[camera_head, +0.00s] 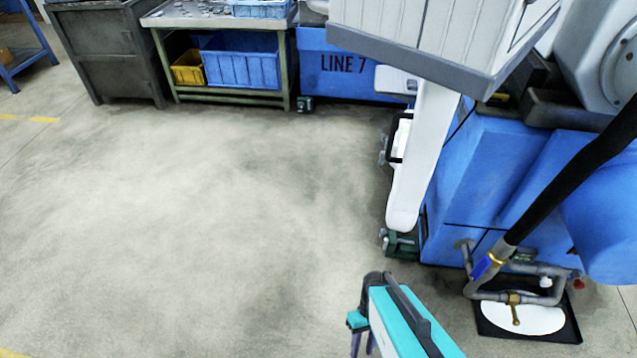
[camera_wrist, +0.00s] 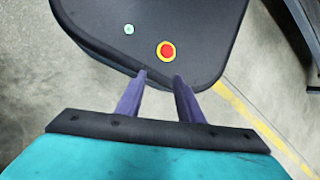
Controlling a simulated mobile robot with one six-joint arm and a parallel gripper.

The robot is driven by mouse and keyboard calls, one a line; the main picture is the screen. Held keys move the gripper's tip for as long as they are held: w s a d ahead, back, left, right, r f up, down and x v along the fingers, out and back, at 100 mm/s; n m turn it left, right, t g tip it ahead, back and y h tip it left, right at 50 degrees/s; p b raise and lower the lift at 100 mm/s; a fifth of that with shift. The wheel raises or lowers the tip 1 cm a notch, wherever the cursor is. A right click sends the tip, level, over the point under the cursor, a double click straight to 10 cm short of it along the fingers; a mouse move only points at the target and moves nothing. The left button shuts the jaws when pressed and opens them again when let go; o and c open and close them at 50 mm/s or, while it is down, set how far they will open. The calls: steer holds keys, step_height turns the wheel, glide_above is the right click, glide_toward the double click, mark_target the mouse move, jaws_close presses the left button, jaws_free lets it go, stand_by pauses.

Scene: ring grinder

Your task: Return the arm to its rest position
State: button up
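My gripper (camera_head: 362,346) shows at the bottom of the head view, right of centre. It hangs from my turquoise and black arm, with purple fingers pointing down and partly cut off by the frame edge. In the wrist view my gripper (camera_wrist: 160,78) has its two purple fingers apart, with nothing between them. Beyond the fingertips lies the dark rounded top of my own base, with a red and yellow button and a small pale button. Grey floor shows around it.
The blue machine (camera_head: 480,180) stands close on the right, with a black hose (camera_head: 570,180) running down to pipes over a black tray (camera_head: 577,330). A workbench (camera_head: 160,20) with a blue bin (camera_head: 240,65) and yellow bin (camera_head: 188,68) stands at the back. Floor at left and centre is clear.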

steer(key=d+m, duration=0.1)
steer(key=m, duration=0.1)
steer(key=d+m+h, duration=0.1)
steer(key=d+m, duration=0.1)
steer(key=shift+w+d, duration=0.2)
stand_by(0.4)
